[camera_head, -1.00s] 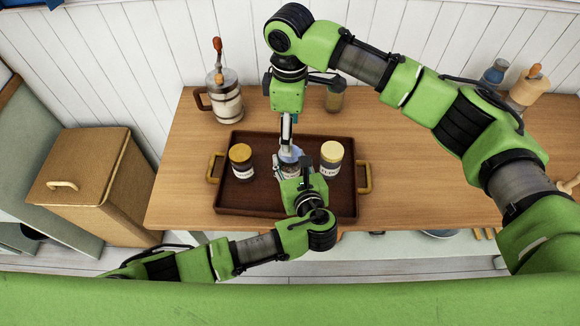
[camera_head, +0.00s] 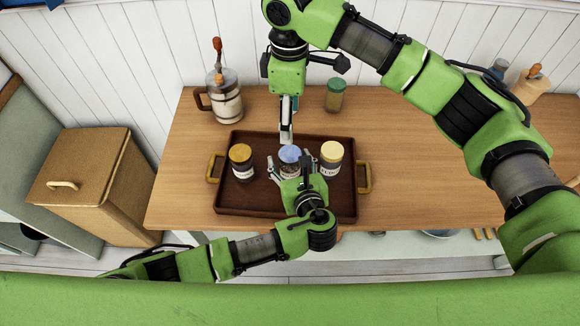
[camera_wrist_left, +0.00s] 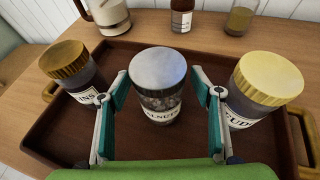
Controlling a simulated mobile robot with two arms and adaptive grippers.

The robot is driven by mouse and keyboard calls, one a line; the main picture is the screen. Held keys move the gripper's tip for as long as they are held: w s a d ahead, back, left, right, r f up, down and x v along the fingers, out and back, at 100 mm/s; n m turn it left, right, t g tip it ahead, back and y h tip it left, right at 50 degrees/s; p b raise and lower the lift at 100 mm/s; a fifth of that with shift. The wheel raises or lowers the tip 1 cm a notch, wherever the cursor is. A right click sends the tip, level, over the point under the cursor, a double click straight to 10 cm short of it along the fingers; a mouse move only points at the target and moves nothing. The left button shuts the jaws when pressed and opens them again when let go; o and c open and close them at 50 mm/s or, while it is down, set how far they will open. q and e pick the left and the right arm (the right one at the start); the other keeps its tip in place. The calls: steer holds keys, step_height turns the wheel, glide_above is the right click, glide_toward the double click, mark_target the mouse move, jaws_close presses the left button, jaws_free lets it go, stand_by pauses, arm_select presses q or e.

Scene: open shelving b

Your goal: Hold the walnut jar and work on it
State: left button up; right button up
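The walnut jar (camera_head: 289,154) stands upright in the brown tray (camera_head: 250,211), between two other jars. My left gripper (camera_head: 291,166) reaches in from the front, with one finger on each side of the jar. The left wrist view shows its teal pads (camera_wrist_left: 160,92) apart, with small gaps to the jar. My right gripper (camera_head: 287,138) points down just behind and above the lid, apart from it; its finger opening is seen edge-on.
A brown-lidded jar (camera_head: 241,162) stands left and a yellow-lidded jar (camera_head: 331,160) right, both close to my left fingers.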

arm_select(q)
steer(key=shift+s, duration=0.1)
steer(key=v, duration=1.2)
steer(key=shift+d, duration=0.1)
